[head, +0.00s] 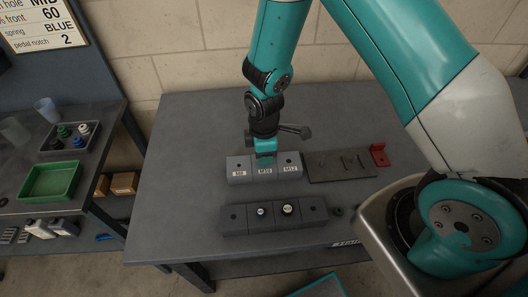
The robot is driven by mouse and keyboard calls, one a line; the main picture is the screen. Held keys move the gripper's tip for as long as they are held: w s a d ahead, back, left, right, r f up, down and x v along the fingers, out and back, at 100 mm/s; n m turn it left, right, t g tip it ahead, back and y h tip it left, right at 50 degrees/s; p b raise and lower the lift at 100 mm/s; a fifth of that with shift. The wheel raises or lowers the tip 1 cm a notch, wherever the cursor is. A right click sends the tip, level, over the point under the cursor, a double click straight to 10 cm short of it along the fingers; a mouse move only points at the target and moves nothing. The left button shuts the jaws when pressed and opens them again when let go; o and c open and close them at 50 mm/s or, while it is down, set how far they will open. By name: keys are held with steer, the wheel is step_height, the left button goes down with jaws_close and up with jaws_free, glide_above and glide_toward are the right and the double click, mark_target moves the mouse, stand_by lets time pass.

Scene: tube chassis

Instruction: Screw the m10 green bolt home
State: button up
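My gripper (265,161) points down at the middle block (265,177), labelled M10, of a grey three-block row. Its teal end is at or just above the top of that block. The fingertips are too small and shadowed to show whether they are open or shut. I cannot make out a green bolt there; anything under the gripper is hidden. The neighbouring M8 block (239,174) and M12 block (290,170) each show a dark hole on top. A small dark green piece (337,211) lies right of the front rack; I cannot tell what it is.
A dark front rack (274,225) holds two round-topped pieces between empty holes. A dark plate (335,164) with tools and a red bracket (379,155) lie right of the blocks. The table's left part is clear. A side bench holds a green tray (51,181) and a bottle tray.

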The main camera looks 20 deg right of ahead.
steer(key=n, duration=0.6)
steer(key=shift+n, duration=0.4)
steer(key=n, duration=0.5)
steer(key=shift+f+b, duration=0.8)
steer(key=shift+f, duration=0.2)
steer(key=shift+c, duration=0.3)
jaws_close()
steer(key=m, duration=0.5)
steer(key=shift+r, duration=0.1)
